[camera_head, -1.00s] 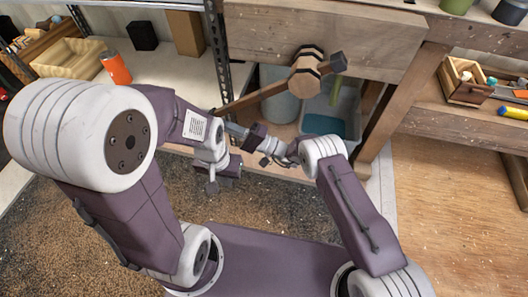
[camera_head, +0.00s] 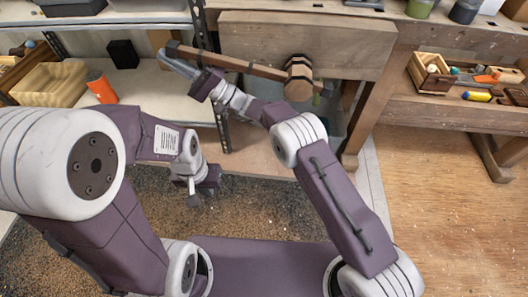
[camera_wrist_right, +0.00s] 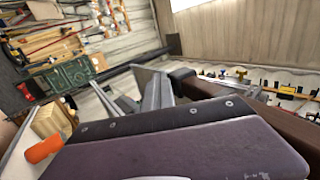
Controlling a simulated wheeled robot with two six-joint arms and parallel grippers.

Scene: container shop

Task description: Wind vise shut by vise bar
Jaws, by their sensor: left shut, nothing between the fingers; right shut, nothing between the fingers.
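The vise is a wooden jaw board (camera_head: 345,45) on the bench front, with a screw hub (camera_head: 299,78). The wooden vise bar (camera_head: 240,65) runs through the hub, its long left end raised and its short right end lower. In the right wrist view the brown bar (camera_wrist_right: 292,135) slants at the right. My right gripper (camera_head: 172,62) is shut at the bar's left end, its grey fingers (camera_wrist_right: 152,92) beside the dark end cap; I cannot tell whether they touch. My left gripper (camera_head: 194,199) hangs shut and empty, low over the floor and away from the bar.
A dark shelf post (camera_head: 221,125) stands left of the vise. A bench leg (camera_head: 362,125) stands right. The floor at the right is clear.

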